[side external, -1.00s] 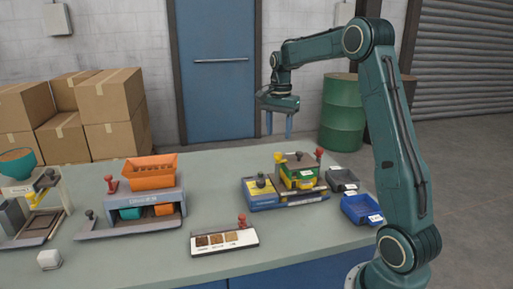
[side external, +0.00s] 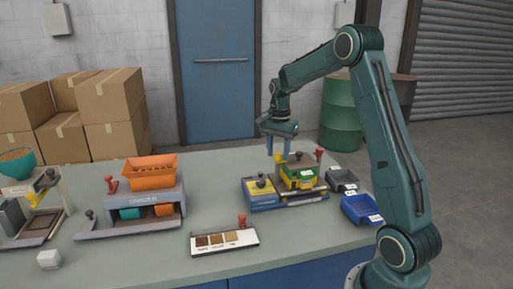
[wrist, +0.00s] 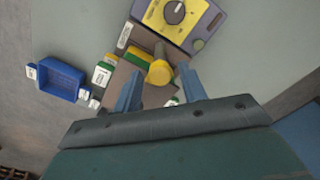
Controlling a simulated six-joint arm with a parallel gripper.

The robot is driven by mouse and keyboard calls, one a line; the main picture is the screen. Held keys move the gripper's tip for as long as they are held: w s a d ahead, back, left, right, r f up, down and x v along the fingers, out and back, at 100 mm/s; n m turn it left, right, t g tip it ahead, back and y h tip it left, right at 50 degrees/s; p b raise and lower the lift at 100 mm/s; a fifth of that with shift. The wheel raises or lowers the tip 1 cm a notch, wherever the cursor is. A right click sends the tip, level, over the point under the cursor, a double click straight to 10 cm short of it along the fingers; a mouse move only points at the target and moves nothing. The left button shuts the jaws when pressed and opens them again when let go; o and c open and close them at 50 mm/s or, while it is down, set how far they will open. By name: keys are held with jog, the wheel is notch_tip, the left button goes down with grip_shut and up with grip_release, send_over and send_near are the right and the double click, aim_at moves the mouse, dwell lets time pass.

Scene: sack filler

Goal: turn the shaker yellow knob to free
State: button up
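The shaker (side external: 300,180) is a green and yellow sieve stack on a grey base at the right of the bench. Its yellow knob (side external: 281,158) stands at the left rear of the stack. In the wrist view the yellow knob (wrist: 160,73) appears between the fingertips as a round head with a short arm. My gripper (side external: 278,153) is open, pointing down, with its blue fingers at or just above the knob; I cannot tell whether they touch it. The gripper (wrist: 160,76) holds nothing that I can see. The knob's exact setting cannot be read.
A blue unit with a yellow top and black dial (side external: 262,184) sits left of the shaker. A red knob (side external: 319,154) rises at its right. A blue bin (side external: 360,209) and a dark bin (side external: 342,180) stand to the right. A sample tray (side external: 223,241) lies in front.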

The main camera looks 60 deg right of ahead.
jog(key=c, duration=0.8)
jog(key=shift+n, duration=0.4)
jog(key=n, duration=1.2)
jog(key=shift+n, duration=0.3)
jog(key=n, duration=0.4)
jog(key=shift+n, duration=0.3)
